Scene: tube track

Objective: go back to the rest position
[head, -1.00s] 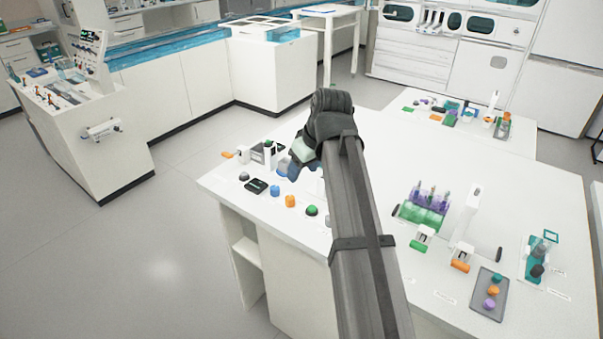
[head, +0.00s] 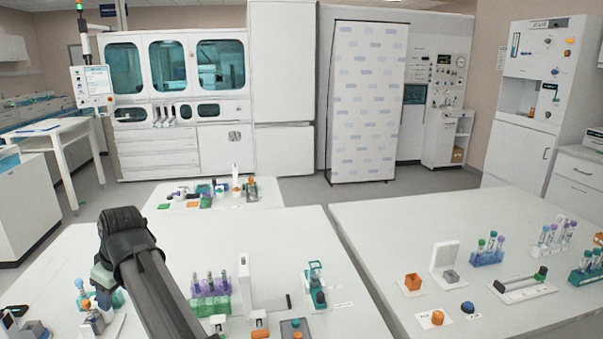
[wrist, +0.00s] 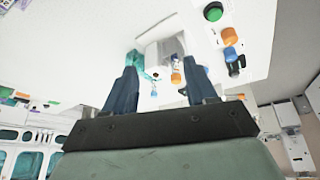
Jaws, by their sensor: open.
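My gripper (wrist: 160,90) shows in the wrist view with its two dark blue fingers apart and nothing between them. Beyond the fingers in that view are a white device (wrist: 165,52) and small coloured pieces on the white bench. In the head view my dark arm comes up from the bottom, over the left part of the near bench (head: 285,235). Its fingers are mostly hidden there behind the arm's own end.
A white upright stand (head: 244,280) and a teal tube holder (head: 316,285) stand right of the rack. A gap of floor separates the benches. A small table (head: 260,197) stands behind.

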